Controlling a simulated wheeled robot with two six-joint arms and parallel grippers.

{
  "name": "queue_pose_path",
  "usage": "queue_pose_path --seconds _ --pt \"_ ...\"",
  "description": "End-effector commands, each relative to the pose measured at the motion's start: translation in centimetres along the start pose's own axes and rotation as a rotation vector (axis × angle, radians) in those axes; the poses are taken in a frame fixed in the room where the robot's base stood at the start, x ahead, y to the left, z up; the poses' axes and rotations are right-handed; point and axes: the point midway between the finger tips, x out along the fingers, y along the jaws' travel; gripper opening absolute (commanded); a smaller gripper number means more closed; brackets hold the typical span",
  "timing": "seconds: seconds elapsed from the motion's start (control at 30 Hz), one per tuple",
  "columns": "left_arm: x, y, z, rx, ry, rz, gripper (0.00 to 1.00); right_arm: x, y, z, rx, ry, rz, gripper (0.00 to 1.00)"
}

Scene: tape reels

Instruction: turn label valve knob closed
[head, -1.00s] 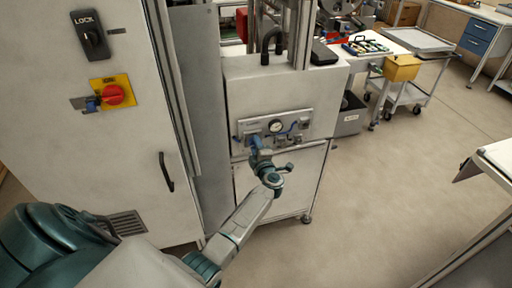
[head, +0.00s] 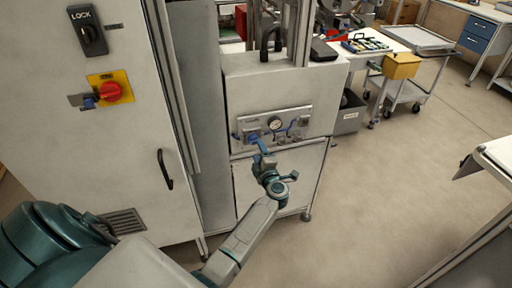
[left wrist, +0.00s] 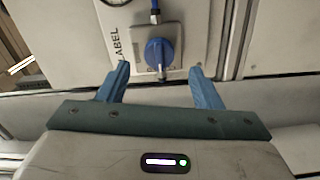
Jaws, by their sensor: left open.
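The label valve knob (left wrist: 159,54) is a round blue knob with a raised ridge on a light square plate. The printed letters "ABEL" stand beside it in the left wrist view. In the head view the blue knob (head: 253,136) is small, at the left of the gauge panel (head: 289,138). My left gripper (left wrist: 159,70) is open and empty, its two blue fingers apart. The knob appears between and just beyond the fingertips, with a visible gap on each side. In the head view the left gripper (head: 262,148) is just below the knob. My right gripper is not in view.
A round gauge (head: 275,124) and blue tubing sit right of the knob. A tall cabinet (head: 125,165) with a red switch (head: 111,91) stands left. A trolley (head: 408,90) with a yellow box (head: 402,67) stands behind right.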

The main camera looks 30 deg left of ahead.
Motion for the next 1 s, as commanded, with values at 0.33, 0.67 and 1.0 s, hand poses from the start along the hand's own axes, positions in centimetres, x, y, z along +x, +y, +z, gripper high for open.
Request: queue_pose_path --seconds 0.33,0.67,1.0 --pt "-5.4 -0.1 0.0 -0.001 -0.001 -0.001 0.59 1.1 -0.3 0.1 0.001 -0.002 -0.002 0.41" --pt "-5.8 0.0 0.0 0.001 0.000 0.000 0.59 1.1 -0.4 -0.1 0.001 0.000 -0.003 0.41" --pt "-5.9 -0.8 0.1 0.028 -0.013 0.007 0.59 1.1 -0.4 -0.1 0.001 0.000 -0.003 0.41"
